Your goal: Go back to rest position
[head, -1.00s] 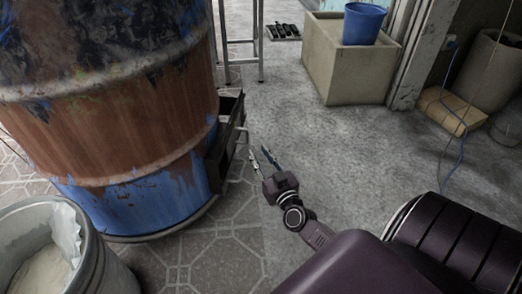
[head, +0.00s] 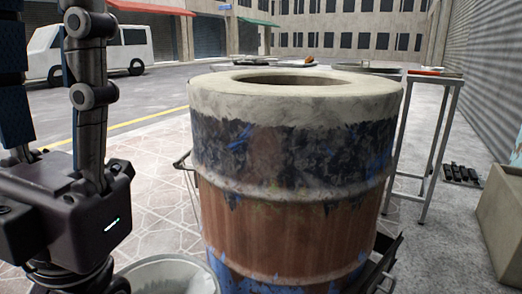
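No gripper fingers show in the head view now. Dark links of my own body stand at the left edge, with a black housing that carries a small green light. The barrel oven (head: 290,160) stands upright in the middle, with a pale rounded rim and an open top (head: 292,80). Its drum is rusty brown with black and blue worn paint. A dark metal tray or door part (head: 376,268) juts out at its lower right. My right gripper is out of the picture.
A bin with a white liner (head: 168,274) stands at the barrel's lower left. A white van (head: 100,50) stands in the street.

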